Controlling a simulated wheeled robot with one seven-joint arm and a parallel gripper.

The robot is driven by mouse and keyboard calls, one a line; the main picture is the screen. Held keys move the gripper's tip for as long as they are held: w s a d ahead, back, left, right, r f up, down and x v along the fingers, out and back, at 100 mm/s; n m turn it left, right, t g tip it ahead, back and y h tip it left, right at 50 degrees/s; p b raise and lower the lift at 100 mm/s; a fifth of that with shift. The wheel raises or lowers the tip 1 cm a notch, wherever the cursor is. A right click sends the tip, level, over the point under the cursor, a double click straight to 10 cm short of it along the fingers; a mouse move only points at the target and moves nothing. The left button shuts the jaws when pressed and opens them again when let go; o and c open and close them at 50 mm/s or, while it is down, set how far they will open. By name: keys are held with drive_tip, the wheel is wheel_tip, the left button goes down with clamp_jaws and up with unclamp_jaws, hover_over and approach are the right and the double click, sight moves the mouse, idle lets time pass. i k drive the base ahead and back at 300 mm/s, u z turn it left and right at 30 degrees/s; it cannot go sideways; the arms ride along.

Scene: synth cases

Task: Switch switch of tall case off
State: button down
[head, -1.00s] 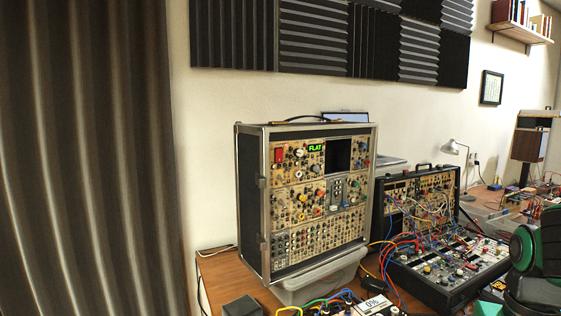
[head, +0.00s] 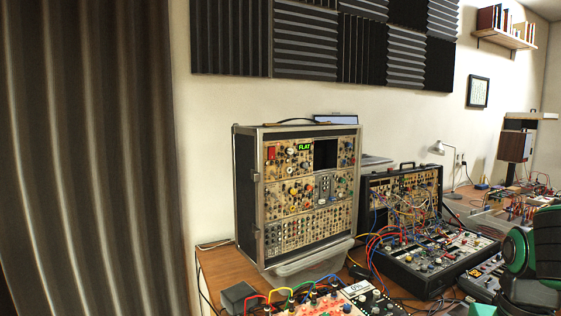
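The tall case (head: 245,200) stands upright on a plastic bin on the wooden desk in the head view, its panel full of knobs and jacks facing me. A small red switch-like part (head: 272,153) sits at the panel's upper left; its position is too small to tell. A green lit display (head: 305,147) reading "FLAT" is just right of it. A dark empty opening is at the panel's upper right.
A lower black case (head: 395,272) with many patch cables stands right of the tall case. A cabled box (head: 352,290) and a dark grey block (head: 237,298) lie at the desk's front. A curtain (head: 90,160) hangs left.

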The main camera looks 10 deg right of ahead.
sight(272, 150)
drive_tip(key=z, duration=0.8)
drive_tip(key=k, duration=1)
drive_tip(key=u, duration=0.8)
drive_tip(key=i, duration=1)
